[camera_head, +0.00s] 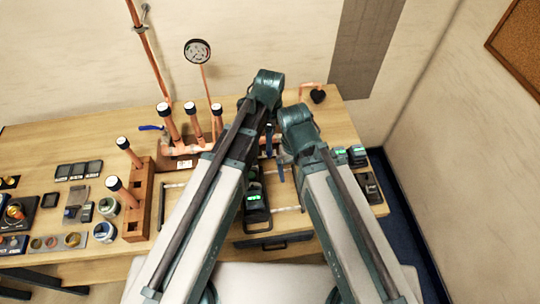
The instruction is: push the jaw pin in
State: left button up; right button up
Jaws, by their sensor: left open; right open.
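A dark tool with a green-lit display (254,198) lies on the bench between my two arms; it may be the tool that carries the jaw. The jaw pin itself is too small or hidden to make out. My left gripper (268,138) points down beyond the tool, largely behind my arm links. My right gripper (280,171) points down just nearer and to the right, close beside the left one. Both are open, and I see nothing held in either. Whether either touches the tool cannot be told.
Copper stubs with dark caps (169,122) stand at the back, beside a gauge (198,52) on a copper pipe. A wooden block (138,203) holds more pipes at left. Small dark devices (357,155) sit at right. The wooden bench (90,125) has free room at back left.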

pick_arm(q)
notch_tip(320, 180, down, 7)
jog(key=b, duration=0.6)
jog(key=shift+f, duration=0.15)
grip_shut()
dwell(1.0)
